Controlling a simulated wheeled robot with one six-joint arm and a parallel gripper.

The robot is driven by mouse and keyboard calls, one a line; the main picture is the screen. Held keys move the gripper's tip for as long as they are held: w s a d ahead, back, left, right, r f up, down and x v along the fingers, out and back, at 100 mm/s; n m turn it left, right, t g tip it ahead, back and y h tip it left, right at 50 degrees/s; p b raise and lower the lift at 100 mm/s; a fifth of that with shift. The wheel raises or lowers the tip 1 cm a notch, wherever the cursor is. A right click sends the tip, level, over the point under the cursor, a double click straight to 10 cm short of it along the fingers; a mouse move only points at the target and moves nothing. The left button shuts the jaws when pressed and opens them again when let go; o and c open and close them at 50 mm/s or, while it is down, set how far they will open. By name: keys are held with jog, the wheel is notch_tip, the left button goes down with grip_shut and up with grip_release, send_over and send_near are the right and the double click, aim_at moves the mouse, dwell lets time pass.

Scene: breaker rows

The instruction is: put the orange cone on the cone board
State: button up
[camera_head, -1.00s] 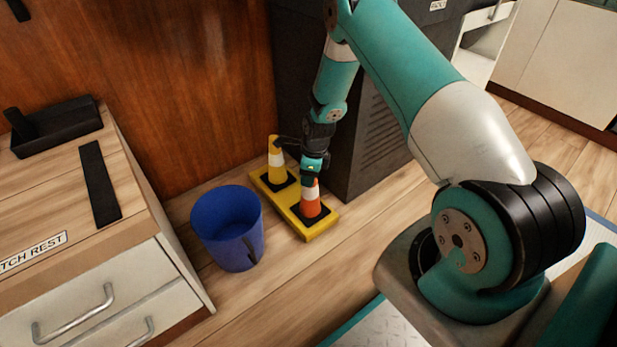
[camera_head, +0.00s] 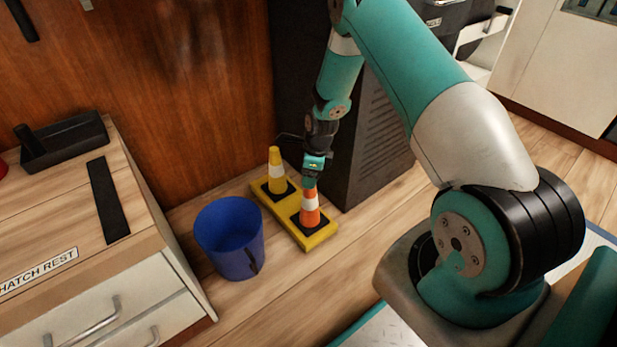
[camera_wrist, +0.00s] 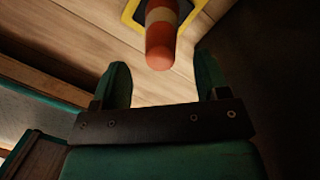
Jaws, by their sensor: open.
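The orange cone (camera_head: 310,212) with a white band stands upright on the front right part of the yellow cone board (camera_head: 318,237), on the floor. A yellow cone (camera_head: 276,172) with a white band stands on the board's back left part. My gripper (camera_head: 311,181) is directly above the orange cone in the head view and hides its tip. In the wrist view my gripper (camera_wrist: 164,84) is open and empty, with the orange cone (camera_wrist: 160,48) just beyond the fingertips, apart from them. A corner of the board (camera_wrist: 133,12) shows behind it.
A blue bucket (camera_head: 229,240) stands on the floor left of the board. A wooden-topped cabinet (camera_head: 135,190) labelled HATCH REST is further left, with a black tray (camera_head: 62,142) on it. A dark vented cabinet (camera_head: 375,135) stands close right of my gripper. Floor in front of the board is clear.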

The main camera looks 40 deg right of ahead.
jog(key=r+p, duration=0.1)
jog(key=r, duration=0.3)
jog(key=r+p, duration=0.1)
jog(key=r, duration=0.1)
jog(key=shift+s+d+r+p, duration=0.15)
jog(key=shift+s+d+p, duration=0.15)
jog(key=shift+s, duration=0.05)
jog(key=shift+a+r, duration=0.1)
jog(key=shift+r, duration=0.3)
jog(key=s+a+r+n+y, duration=0.1)
jog(key=s+a+r+n, duration=0.2)
jog(key=a+r+n, duration=0.6)
jog(key=s+a+r+n+y, duration=0.1)
jog(key=s+a+r+n, duration=0.2)
jog(key=a+r+n, duration=0.65)
jog(key=s+a+r+n, duration=0.3)
jog(key=s+r+n, duration=0.3)
jog(key=s, duration=0.4)
jog(key=s+a+r+n+g, duration=0.1)
jog(key=s+a+r+n, duration=0.2)
jog(key=s+r+n, duration=0.4)
jog(key=s+n, duration=0.2)
jog(key=s, duration=0.2)
jog(key=shift+s+a+r+y, duration=0.15)
jog(key=shift+s+r+y, duration=0.1)
jog(key=shift+y, duration=0.15)
notch_tip(320, 180, up, 44)
jog(key=p, duration=4.3)
jog(key=shift+f+p, duration=0.2)
jog(key=shift+p, duration=0.15)
